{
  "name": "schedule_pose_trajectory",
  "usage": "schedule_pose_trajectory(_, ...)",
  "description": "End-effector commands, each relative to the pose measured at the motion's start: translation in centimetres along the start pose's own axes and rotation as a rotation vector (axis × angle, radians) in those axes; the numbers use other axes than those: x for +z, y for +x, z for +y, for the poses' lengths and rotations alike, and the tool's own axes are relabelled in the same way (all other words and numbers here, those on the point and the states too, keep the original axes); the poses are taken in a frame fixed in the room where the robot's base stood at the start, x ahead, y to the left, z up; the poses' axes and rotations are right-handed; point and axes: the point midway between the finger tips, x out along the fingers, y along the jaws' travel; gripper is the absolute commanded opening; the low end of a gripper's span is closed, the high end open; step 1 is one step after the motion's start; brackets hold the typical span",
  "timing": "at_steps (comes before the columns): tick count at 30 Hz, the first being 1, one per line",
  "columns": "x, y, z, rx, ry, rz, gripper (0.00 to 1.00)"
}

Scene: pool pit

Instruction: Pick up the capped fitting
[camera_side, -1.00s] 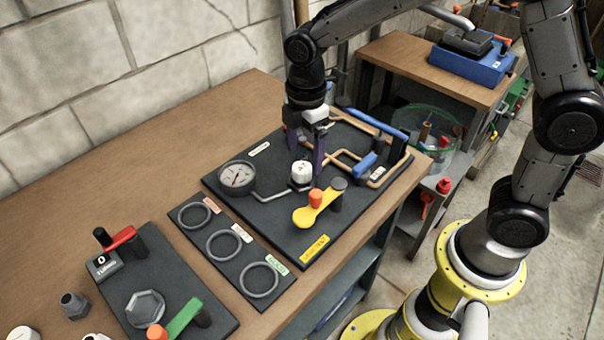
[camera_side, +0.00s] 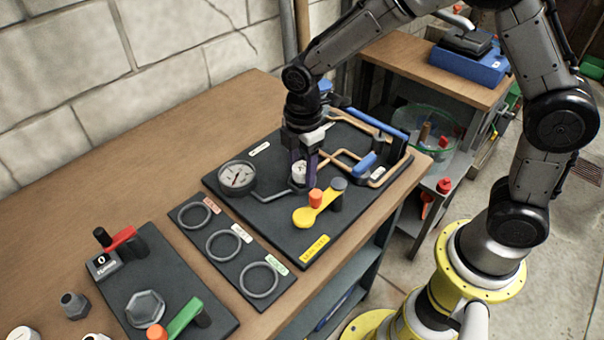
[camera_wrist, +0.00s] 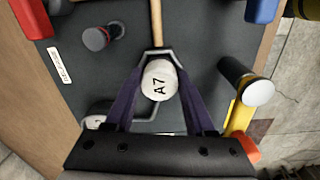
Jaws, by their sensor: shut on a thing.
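The capped fitting (camera_side: 299,172) has a white cap and sits on the dark board (camera_side: 283,223), beside the pressure gauge. In the wrist view my gripper (camera_wrist: 156,82) is shut on the fitting, which is upright and seems still at board level. The fitting's lower part is mostly hidden.
The gauge (camera_side: 237,177) stands left of the fitting. A yellow lever (camera_side: 312,208) with an orange knob is close in front. Copper pipes and a blue handle (camera_side: 367,161) lie to the right. Three rings (camera_side: 223,244) lie on a panel at the left.

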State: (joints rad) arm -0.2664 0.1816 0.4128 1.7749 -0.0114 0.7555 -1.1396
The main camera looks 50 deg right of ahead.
Motion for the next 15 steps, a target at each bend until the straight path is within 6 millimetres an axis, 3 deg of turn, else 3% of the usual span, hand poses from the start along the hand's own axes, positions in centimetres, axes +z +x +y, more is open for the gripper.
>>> schedule_pose_trajectory(1,-0.01,-0.03,0.01,0.001,0.000,0.000,0.15)
schedule_pose_trajectory(4,-0.01,-0.03,0.02,0.001,0.000,0.000,0.00)
schedule_pose_trajectory(15,-0.03,-0.62,0.08,0.003,0.000,0.001,0.00)
